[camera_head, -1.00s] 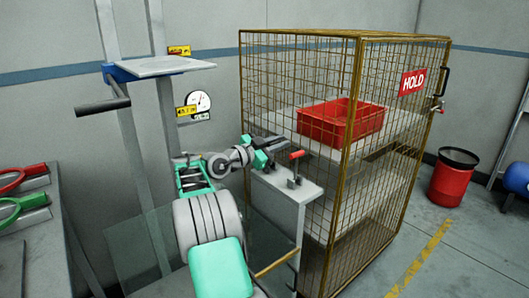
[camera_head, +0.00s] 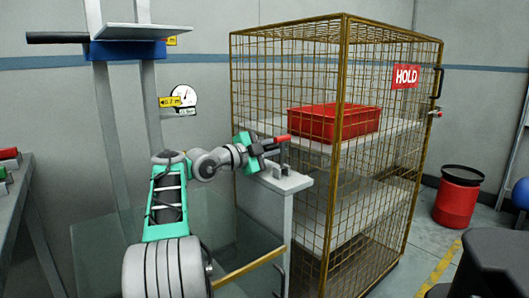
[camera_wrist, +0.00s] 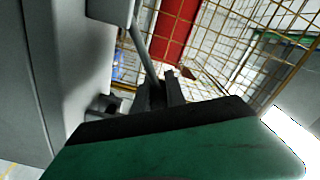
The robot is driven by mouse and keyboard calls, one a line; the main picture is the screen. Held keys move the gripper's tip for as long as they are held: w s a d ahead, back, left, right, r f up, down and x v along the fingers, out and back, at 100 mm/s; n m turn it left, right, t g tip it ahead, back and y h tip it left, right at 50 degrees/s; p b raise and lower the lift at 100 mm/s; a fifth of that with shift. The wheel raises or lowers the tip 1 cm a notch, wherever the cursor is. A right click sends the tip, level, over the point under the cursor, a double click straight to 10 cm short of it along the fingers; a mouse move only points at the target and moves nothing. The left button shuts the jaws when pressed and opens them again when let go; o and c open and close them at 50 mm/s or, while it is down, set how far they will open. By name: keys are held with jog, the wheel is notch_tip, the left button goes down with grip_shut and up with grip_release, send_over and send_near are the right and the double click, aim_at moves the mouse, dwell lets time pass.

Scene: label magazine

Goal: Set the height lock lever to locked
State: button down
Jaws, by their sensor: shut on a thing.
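The height lock lever has a red grip (camera_head: 283,139) and a thin grey upright on a small bracket on top of a grey post (camera_head: 289,183). My gripper (camera_head: 272,147) reaches it from the left and is shut on the lever, close under the red grip. In the wrist view, the dark fingers (camera_wrist: 159,92) close around a grey rod (camera_wrist: 142,48) that runs up and left. The exact contact is small and partly hidden. I see no lock marking on the lever.
A yellow mesh cage (camera_head: 342,100) with a red bin (camera_head: 325,124) and a HOLD sign (camera_head: 405,77) stands right behind the post. A lift platform (camera_head: 145,33) and a gauge (camera_head: 183,97) are at the left. A glass panel (camera_head: 110,255) and yellow rail (camera_head: 248,268) lie below.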

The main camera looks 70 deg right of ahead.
jog(key=shift+s+f, duration=0.1)
jog(key=shift+f, duration=0.1)
dwell(0.3)
jog(key=c, duration=1.4)
grip_release()
jog(key=shift+o, duration=0.2)
jog(key=p+v, duration=0.1)
jog(key=v, duration=0.6)
jog(key=shift+r, duration=0.15)
jog(key=shift+w+a, duration=0.25)
jog(key=shift+a, duration=0.1)
